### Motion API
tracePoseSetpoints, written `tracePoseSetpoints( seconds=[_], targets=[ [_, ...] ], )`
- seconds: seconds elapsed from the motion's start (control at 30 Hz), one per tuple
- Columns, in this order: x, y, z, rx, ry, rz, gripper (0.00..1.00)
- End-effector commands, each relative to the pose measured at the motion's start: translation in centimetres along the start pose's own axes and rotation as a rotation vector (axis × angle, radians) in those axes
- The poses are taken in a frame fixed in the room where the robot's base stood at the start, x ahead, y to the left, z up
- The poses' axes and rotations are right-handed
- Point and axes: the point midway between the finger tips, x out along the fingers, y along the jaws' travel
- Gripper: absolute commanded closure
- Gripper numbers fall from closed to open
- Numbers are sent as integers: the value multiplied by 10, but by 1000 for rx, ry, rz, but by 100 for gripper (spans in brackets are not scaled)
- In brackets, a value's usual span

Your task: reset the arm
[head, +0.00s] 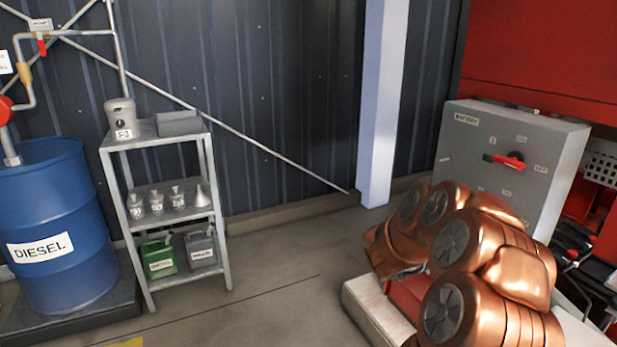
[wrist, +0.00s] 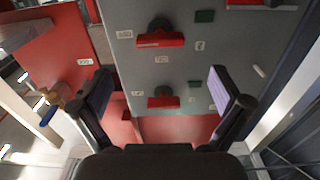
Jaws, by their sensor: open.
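My copper-coloured arm (head: 475,265) is folded at the lower right of the head view. My gripper (wrist: 160,88) shows in the wrist view with its two dark, purple-padded fingers spread wide and nothing between them. Beyond the fingers is a grey panel (wrist: 185,62) with two red handles, an upper one (wrist: 160,40) and a lower one (wrist: 163,101). I cannot tell how far the fingertips are from the panel. In the head view my gripper cannot be made out.
A grey switch box (head: 470,150) with a red handle (head: 508,161) stands behind my arm. A blue diesel drum (head: 45,215) and a grey shelf (head: 150,185) with cans and funnels stand at left. A pale post (head: 380,110) is at the wall. The middle floor (head: 270,245) is clear.

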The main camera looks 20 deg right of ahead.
Motion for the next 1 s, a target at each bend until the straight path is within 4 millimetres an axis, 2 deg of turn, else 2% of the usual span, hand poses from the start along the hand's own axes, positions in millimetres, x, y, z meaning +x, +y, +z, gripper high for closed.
tracePoseSetpoints(
  seconds=[0.17, 0.27, 0.37, 0.5, 0.57, 0.7, 0.87, 1.0],
  targets=[
    [-3, -7, -1, 9, -9, -25, 0],
    [-14, -30, -1, 36, -46, -109, 0],
    [-37, -65, -3, 74, -106, -247, 0],
    [-89, -120, -3, 107, -218, -481, 0],
    [-114, -138, -4, 112, -268, -576, 0],
    [-180, -170, -2, 93, -385, -788, 0],
    [-261, -184, 5, 28, -528, -1007, 0],
    [-330, -175, 14, -69, -651, -1169, 0]
  ],
)
